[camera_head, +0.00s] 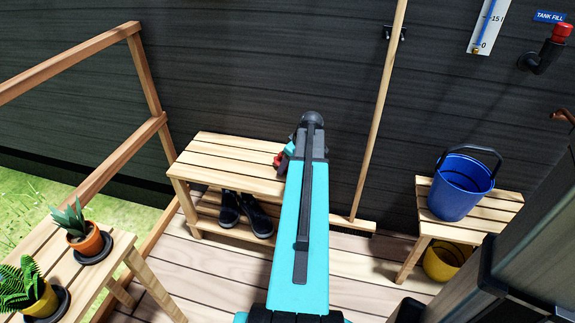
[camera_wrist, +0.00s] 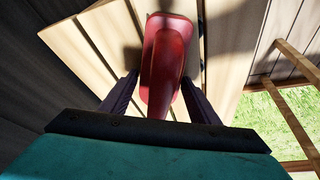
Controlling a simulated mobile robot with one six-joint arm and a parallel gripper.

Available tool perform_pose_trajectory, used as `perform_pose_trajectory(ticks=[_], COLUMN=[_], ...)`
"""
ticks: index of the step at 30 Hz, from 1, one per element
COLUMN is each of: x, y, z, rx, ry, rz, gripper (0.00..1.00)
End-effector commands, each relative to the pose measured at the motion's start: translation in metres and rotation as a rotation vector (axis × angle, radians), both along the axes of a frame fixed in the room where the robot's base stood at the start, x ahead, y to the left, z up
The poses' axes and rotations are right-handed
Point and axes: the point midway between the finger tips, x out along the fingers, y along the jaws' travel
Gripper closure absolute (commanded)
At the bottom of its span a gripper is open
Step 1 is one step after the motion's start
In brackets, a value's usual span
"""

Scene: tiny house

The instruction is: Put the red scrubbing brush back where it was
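The red scrubbing brush (camera_wrist: 168,62) shows in the wrist view against the slatted wooden bench (camera_wrist: 232,50), between my two gripper fingers. In the head view a small red part of the brush (camera_head: 278,160) shows at the right end of the bench (camera_head: 225,160), beside my gripper (camera_head: 287,154). My gripper (camera_wrist: 160,80) looks open in the wrist view: its dark fingers stand on either side of the brush with narrow gaps. My arm hides the bench's right end in the head view. I cannot tell whether the brush rests on the slats.
Dark boots (camera_head: 245,212) stand on the bench's lower shelf. A long wooden pole (camera_head: 380,105) leans against the dark wall to the right. A blue bucket (camera_head: 460,187) stands on a stool, with a yellow bucket (camera_head: 446,262) below. Potted plants (camera_head: 85,238) stand on a table at left.

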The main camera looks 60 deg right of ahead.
Motion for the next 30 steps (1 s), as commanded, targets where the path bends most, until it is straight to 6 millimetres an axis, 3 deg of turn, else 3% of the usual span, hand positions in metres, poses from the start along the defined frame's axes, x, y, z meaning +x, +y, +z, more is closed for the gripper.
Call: perform_pose_trajectory(ticks=[17,30], x=[-0.002,-0.026], y=[0.000,0.003], z=[0.010,0.067], rx=[-0.002,-0.003], ry=[-0.001,-0.002], rz=[-0.001,-0.001], gripper=[0.33,0.33])
